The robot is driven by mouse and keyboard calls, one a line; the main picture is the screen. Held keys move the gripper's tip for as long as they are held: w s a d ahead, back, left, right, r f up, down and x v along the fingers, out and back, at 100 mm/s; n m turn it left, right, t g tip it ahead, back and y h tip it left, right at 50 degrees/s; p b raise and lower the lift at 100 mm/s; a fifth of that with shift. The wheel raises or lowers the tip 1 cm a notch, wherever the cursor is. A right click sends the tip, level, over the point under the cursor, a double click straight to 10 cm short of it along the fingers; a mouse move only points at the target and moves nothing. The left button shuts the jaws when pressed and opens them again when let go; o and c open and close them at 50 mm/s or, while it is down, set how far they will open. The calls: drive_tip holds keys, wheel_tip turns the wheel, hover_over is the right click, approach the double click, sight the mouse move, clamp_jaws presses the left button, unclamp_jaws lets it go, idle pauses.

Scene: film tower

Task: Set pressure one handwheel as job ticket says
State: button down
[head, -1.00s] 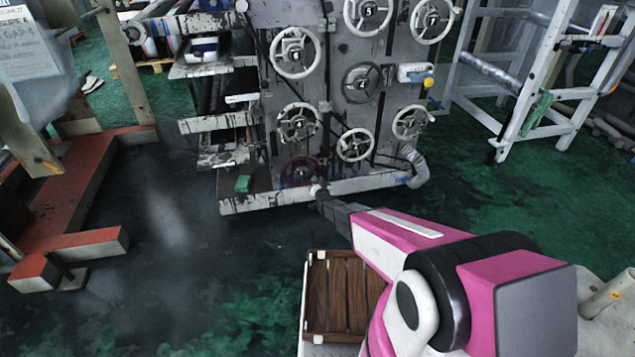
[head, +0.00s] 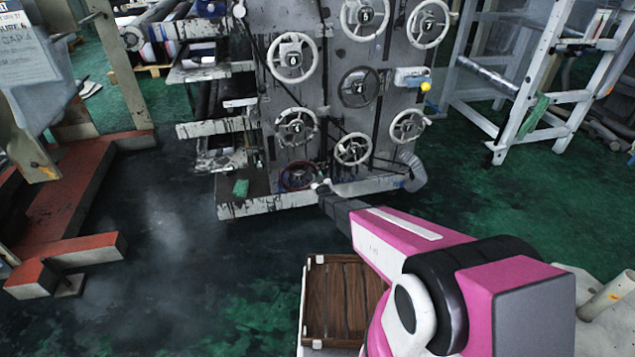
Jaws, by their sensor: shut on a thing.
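A small dark red handwheel (head: 297,177) sits low on the grey machine panel, just above the base rail. Its number is too small to read, so I cannot tell if it is pressure one. My gripper (head: 318,186) is at the wheel's lower right rim and looks shut on that rim; the fingertips are tiny and partly hidden.
Several larger handwheels cover the panel, among them one (head: 296,127) directly above and one (head: 352,149) to the right. A wooden-slatted crate (head: 307,300) stands in front. A white frame (head: 540,90) stands right.

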sight(299, 163)
drive_tip(key=r+n, duration=0.1)
drive_tip(key=n, duration=0.1)
drive_tip(key=r+n, duration=0.1)
drive_tip(key=r, duration=0.1)
drive_tip(key=shift+s+a+n, duration=0.1)
drive_tip(key=shift+a+n, duration=0.25)
drive_tip(key=shift+n, duration=0.05)
drive_tip(key=r+n, duration=0.1)
drive_tip(key=a+n, duration=0.1)
drive_tip(key=n, duration=0.1)
drive_tip(key=a+r+n, duration=0.1)
drive_tip(key=shift+s+r+n, duration=0.25)
drive_tip(key=shift+r+n, duration=0.05)
drive_tip(key=shift+r, duration=0.05)
drive_tip(key=n, duration=0.1)
drive_tip(key=a+r+n, duration=0.1)
drive_tip(key=n, duration=0.1)
drive_tip(key=a+n, duration=0.1)
drive_tip(key=shift+s+a+r, duration=0.25)
drive_tip(key=shift+s+r, duration=0.15)
drive_tip(key=shift+s+a+r+n, duration=0.2)
drive_tip(key=shift+a+n, duration=0.6)
drive_tip(key=shift+n, duration=0.4)
drive_tip(key=shift+s+a+r+n, duration=0.1)
drive_tip(key=shift+s+a+n, duration=0.1)
drive_tip(key=shift+a+n, duration=0.8)
drive_tip(key=shift+d, duration=0.2)
drive_tip(key=c, duration=1)
unclamp_jaws()
drive_tip(key=shift+f, duration=0.1)
